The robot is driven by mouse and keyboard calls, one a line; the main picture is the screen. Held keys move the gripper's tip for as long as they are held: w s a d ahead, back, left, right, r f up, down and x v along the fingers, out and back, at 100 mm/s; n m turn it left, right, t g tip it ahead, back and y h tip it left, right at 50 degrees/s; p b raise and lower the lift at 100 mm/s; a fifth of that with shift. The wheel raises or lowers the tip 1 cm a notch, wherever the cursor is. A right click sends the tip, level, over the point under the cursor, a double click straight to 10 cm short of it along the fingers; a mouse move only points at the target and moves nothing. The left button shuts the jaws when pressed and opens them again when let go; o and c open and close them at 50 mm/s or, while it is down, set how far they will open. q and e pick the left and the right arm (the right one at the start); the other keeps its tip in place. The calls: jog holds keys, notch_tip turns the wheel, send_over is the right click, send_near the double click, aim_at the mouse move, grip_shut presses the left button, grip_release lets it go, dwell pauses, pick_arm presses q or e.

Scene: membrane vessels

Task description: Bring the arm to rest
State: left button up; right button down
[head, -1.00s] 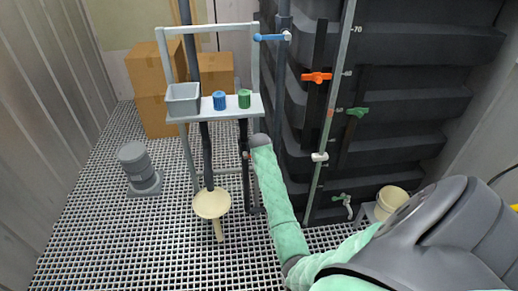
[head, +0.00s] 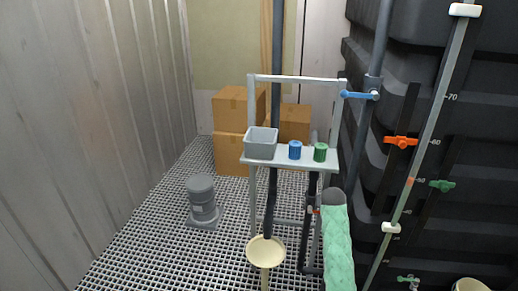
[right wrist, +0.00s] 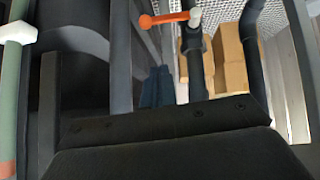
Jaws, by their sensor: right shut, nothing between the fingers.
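My right arm (head: 338,248), in a green padded sleeve, rises from the bottom edge of the head view, right of centre. Its dark grey end (head: 333,196) is just below the right end of the small shelf. I cannot tell whether it touches the stand. In the right wrist view the black gripper body spans the bottom, and the dark blue fingers (right wrist: 157,87) are together with nothing between them. Their tips point toward pipes, apart from the orange-handled valve (right wrist: 168,19). My left arm and gripper are not in view.
A pale stand's shelf (head: 268,160) holds a grey bin (head: 261,142), a blue cap (head: 295,150) and a green cap (head: 320,152). A cream funnel (head: 265,250) is below. The black tank (head: 440,130) stands right. Grating at left is open around a grey canister (head: 202,203).

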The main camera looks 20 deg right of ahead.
jog(key=w+a+f+n+t+y, duration=0.1)
jog(key=w+a+f, duration=0.15)
jog(key=a, duration=0.35)
jog(key=w+a+f+n+t+y, duration=0.1)
jog(key=w+a+f+n, duration=0.15)
jog(key=a, duration=0.35)
jog(key=s+a+f+n+g+y, duration=0.1)
jog(key=s+a+f, duration=0.4)
jog(key=a+f, duration=0.3)
jog(key=s+a+f+n+g+y, duration=0.1)
jog(key=s+a+f, duration=0.45)
jog(key=f, duration=0.45)
jog(key=s+a+f+n+g+y, duration=0.1)
jog(key=s+a+f+g, duration=0.1)
jog(key=s+a+f, duration=0.45)
jog(key=s+a+f+n+g+y, duration=0.1)
jog(key=s+a+f, duration=0.3)
jog(key=s+f, duration=0.55)
jog(key=s+a+f+g, duration=0.1)
jog(key=s+f, duration=0.2)
jog(key=s, duration=0.9)
jog(key=s+a+f+g, duration=0.1)
jog(key=s+a+f, duration=0.1)
jog(key=s, duration=1)
jog(key=shift+s+f+g, duration=0.2)
jog(key=shift+f+g, duration=0.2)
jog(key=shift+f, duration=0.05)
